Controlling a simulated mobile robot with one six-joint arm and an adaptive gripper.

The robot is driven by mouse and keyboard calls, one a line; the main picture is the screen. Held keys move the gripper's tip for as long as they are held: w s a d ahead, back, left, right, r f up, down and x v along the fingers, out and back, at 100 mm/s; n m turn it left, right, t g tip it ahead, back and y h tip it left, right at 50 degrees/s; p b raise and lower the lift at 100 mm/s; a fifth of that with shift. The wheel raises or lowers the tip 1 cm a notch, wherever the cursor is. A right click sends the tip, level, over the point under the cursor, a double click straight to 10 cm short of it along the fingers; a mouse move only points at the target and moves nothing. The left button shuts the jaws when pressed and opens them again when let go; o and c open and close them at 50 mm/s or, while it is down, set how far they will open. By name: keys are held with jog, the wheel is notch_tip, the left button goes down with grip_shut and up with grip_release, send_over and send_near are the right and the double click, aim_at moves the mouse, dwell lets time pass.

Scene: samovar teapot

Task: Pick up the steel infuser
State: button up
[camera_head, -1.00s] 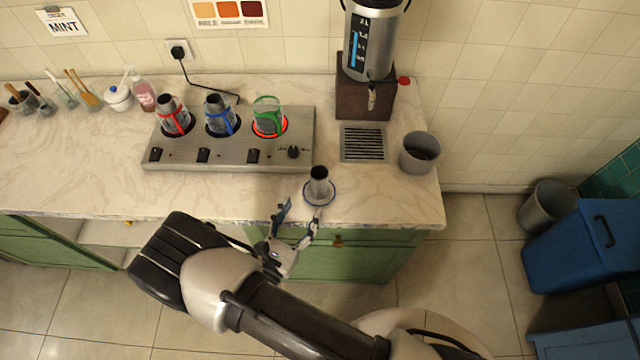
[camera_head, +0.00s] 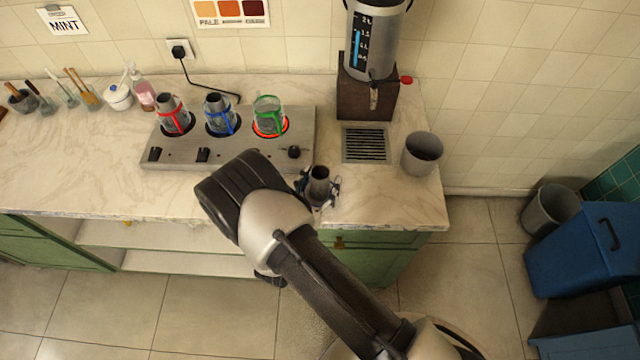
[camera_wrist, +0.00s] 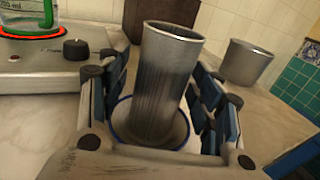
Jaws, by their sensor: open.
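The steel infuser (camera_head: 319,180) is a grey metal cylinder standing upright near the counter's front edge. In the wrist view the infuser (camera_wrist: 160,90) stands on a white saucer with a blue rim (camera_wrist: 124,131). My gripper (camera_head: 318,188) is open around it, with one finger on each side. In the wrist view the gripper (camera_wrist: 160,100) shows its dark blue finger pads left and right of the infuser, with a gap visible on the left. Whether the right pad touches cannot be told. My arm hides part of the counter front in the head view.
A steel hotplate panel (camera_head: 180,160) with several glass vessels lies left; one ring glows red (camera_head: 284,131). A grey cup (camera_head: 422,153) stands right of the drain grille (camera_head: 366,158). The urn (camera_head: 374,40) stands on a brown block behind. The counter edge is close in front.

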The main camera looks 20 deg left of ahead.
jog(key=c, duration=1.2)
jog(key=shift+o, duration=0.2)
jog(key=shift+r, duration=0.1)
